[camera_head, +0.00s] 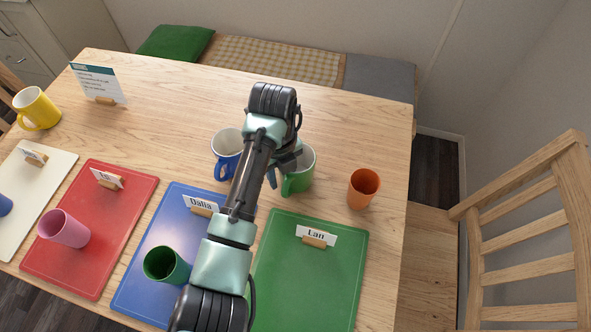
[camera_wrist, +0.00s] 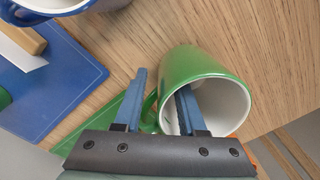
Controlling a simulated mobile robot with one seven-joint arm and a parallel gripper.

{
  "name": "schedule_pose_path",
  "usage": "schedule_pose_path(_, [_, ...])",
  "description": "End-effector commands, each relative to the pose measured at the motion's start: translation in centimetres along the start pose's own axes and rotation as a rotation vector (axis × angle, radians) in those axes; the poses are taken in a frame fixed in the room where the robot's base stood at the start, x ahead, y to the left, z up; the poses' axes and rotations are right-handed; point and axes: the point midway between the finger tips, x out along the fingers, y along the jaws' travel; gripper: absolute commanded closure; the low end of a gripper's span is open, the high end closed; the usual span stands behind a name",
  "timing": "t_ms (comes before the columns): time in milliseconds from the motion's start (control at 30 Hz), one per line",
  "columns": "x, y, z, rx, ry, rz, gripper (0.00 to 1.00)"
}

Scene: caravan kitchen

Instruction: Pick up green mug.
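The green mug (camera_head: 305,174), white inside, stands upright on the wooden table behind the green mat. Its handle points toward the lower left. My gripper (camera_head: 283,168) is at the mug's left side, partly hidden by my arm in the head view. In the wrist view, the green mug (camera_wrist: 192,66) has the right finger of my gripper (camera_wrist: 161,80) inside its opening and the left finger outside, by the handle. The fingers are apart, with the mug's wall and handle side between them. I see no clear grip on it.
A blue mug (camera_head: 227,148) stands close left and an orange cup (camera_head: 363,187) to the right. The green mat (camera_head: 310,285) with its name card (camera_head: 316,235) lies in front. A dark green cup (camera_head: 166,265) is on the blue mat (camera_head: 135,285). A chair (camera_head: 530,220) stands right.

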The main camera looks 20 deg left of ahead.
Motion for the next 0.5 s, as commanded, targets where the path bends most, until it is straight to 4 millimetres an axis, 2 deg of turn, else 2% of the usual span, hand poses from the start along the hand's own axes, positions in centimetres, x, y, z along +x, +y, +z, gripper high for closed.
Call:
schedule_pose_path(100, [-0.02,0.01,-0.01,0.000,0.000,0.000,0.60])
schedule_pose_path(333, [-0.04,0.00,-0.03,0.000,0.001,0.000,1.00])
schedule_pose_path(500, [-0.04,0.00,-0.03,0.000,0.001,0.000,1.00])
